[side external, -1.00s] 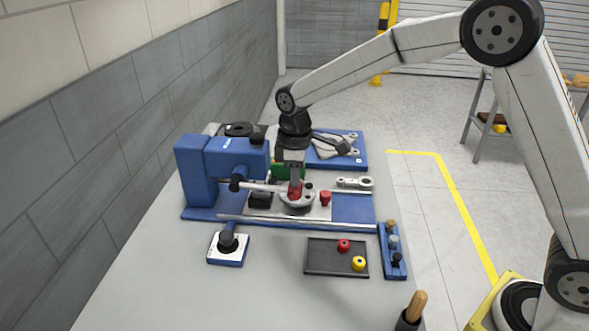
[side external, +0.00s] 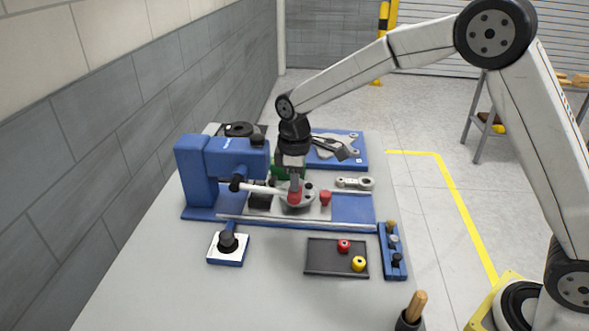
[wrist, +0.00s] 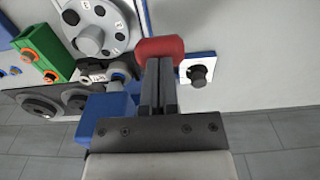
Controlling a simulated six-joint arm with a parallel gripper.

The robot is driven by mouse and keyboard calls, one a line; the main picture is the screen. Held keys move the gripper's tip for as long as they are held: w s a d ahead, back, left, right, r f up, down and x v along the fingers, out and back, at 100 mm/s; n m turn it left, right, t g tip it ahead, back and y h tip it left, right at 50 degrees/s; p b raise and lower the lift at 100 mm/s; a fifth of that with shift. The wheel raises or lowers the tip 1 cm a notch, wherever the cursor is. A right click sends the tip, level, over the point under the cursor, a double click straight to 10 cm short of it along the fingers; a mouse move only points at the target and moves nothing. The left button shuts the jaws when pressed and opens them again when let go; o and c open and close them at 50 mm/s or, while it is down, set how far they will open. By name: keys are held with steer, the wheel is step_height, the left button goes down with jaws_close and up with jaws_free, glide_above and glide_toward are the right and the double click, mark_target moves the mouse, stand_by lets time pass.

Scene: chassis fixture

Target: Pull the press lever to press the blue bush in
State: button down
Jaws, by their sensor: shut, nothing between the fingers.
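The blue press (side external: 193,175) stands at the left of its blue base. Its lever, a pale rod (side external: 260,189) with a red knob (side external: 295,194), points right from a black hub. My gripper (side external: 294,186) points down at the knob; its fingers are shut with nothing between them. In the wrist view, the shut fingertips (wrist: 158,68) meet the edge of the red knob (wrist: 160,47); whether they touch it is unclear. A grey round disc (wrist: 101,18) with dark holes lies beside the lever. I cannot make out the blue bush.
A dark tray (side external: 320,265) with red and yellow bushes lies in front. A black-knobbed box (side external: 240,254) sits front left, and a blue rack (side external: 393,270) at right. A red piece (side external: 326,198) stands right of the knob. A green block (wrist: 38,45) is near the disc.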

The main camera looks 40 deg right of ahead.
steer(key=shift+a+f, duration=0.1)
steer(key=shift+f, duration=0.65)
stand_by(0.5)
steer(key=shift+w+r, duration=0.1)
steer(key=shift+r, duration=2.55)
step_height(320, 180, up, 8)
steer(key=shift+w+a, duration=0.45)
steer(key=s+d+f+m+t, duration=0.1)
steer(key=s+d+f+m, duration=0.2)
steer(key=s, duration=0.4)
steer(key=s+d+f+m, duration=0.3)
steer(key=s+f, duration=0.3)
steer(key=s, duration=0.1)
steer(key=s+d+f+m+t, duration=0.1)
steer(key=s+d+f+m, duration=0.2)
steer(key=s+f, duration=0.2)
steer(key=s, duration=0.2)
steer(key=shift+s+d+t, duration=0.2)
steer(key=shift+s+t, duration=0.1)
